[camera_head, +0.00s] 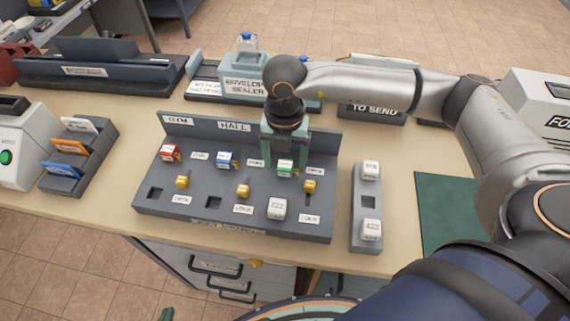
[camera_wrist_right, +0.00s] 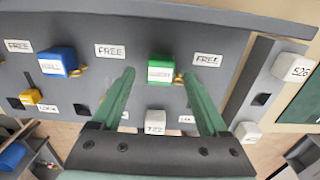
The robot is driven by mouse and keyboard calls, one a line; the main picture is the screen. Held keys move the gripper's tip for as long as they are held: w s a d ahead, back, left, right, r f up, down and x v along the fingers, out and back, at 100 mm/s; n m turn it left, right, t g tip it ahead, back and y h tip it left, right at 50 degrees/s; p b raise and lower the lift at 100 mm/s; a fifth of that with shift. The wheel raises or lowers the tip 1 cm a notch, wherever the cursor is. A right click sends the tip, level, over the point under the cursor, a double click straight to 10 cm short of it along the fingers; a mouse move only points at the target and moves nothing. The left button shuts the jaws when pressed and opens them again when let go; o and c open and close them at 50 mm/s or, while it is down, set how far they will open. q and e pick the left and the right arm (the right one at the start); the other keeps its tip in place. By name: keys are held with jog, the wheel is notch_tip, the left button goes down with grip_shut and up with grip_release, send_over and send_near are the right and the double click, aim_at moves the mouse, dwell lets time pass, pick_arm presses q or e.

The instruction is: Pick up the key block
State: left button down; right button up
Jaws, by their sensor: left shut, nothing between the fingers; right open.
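A grey panel (camera_head: 150,207) on the table holds a red block (camera_head: 168,152), a blue block (camera_head: 225,158) and a green block (camera_head: 285,168), each with a small brass part beside it. My right gripper (camera_head: 285,155) is over the green block. In the right wrist view the open fingers (camera_wrist_right: 158,74) point toward the green block (camera_wrist_right: 160,68), which appears between their tips; contact cannot be told. The blue block (camera_wrist_right: 58,62) is left of the fingers. A white numbered cube (camera_head: 277,208) sits in the panel's front row.
Yellow knobs (camera_head: 243,191) and empty square holes (camera_head: 213,202) line the panel front. A small grey rack (camera_head: 368,201) with two white cubes stands to its right, beside a green mat (camera_head: 440,220). The panel's raised back wall (camera_head: 200,128) is close behind my right gripper.

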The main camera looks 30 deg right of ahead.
jog(key=shift+f, duration=0.55)
grip_shut()
